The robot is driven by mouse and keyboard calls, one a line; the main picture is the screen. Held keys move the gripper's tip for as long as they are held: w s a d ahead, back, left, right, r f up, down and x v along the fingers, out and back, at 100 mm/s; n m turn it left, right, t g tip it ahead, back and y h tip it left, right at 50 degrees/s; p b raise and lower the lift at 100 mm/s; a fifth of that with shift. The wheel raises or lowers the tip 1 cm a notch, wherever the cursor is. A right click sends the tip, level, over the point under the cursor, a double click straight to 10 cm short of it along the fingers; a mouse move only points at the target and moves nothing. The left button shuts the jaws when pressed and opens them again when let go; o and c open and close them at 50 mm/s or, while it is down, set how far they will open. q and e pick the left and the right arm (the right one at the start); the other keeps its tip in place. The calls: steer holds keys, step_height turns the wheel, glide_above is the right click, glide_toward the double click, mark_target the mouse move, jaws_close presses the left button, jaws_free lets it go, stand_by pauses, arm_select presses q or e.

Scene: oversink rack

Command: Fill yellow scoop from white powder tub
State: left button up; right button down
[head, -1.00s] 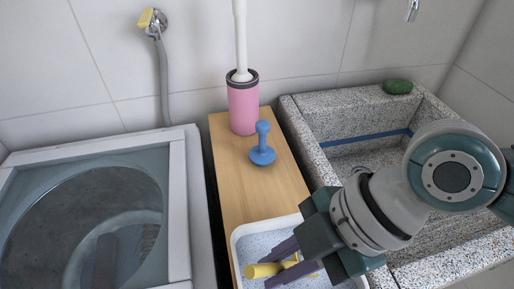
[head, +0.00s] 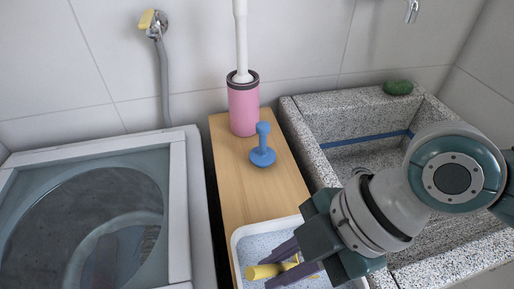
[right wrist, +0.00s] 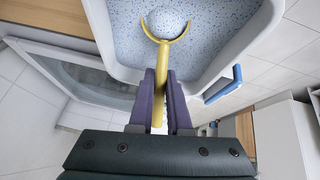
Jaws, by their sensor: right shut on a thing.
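The white tub (head: 268,225) holds white powder with blue specks and stands at the front end of a wooden board. My right gripper (head: 281,266) is shut on the handle of the yellow scoop (head: 262,271), over the tub. In the right wrist view the scoop handle (right wrist: 162,62) runs between the purple fingers (right wrist: 160,80). The scoop's curved rim faces the powder, and a rounded speckled mound shows inside it. How deep the scoop sits is hard to tell. My left gripper is not in view.
A blue knobbed object (head: 262,155) and a pink holder (head: 243,108) with a white handle stand behind the tub on the board (head: 236,190). A washing machine (head: 180,220) is at left, a stone sink (head: 320,165) at right.

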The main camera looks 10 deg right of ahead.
steer(key=shift+r, duration=0.1)
step_height(320, 180, up, 4)
steer(key=p, duration=0.3)
steer(key=shift+p, duration=0.35)
steer(key=shift+r+p, duration=2.2)
steer(key=r+h+p, duration=0.1)
steer(key=h+p, duration=0.1)
steer(key=p, duration=0.3)
steer(key=shift+r+t, duration=0.3)
steer(key=shift+r+h+p, duration=0.25)
steer(key=shift+h+p, duration=0.25)
steer(key=shift+p, duration=0.3)
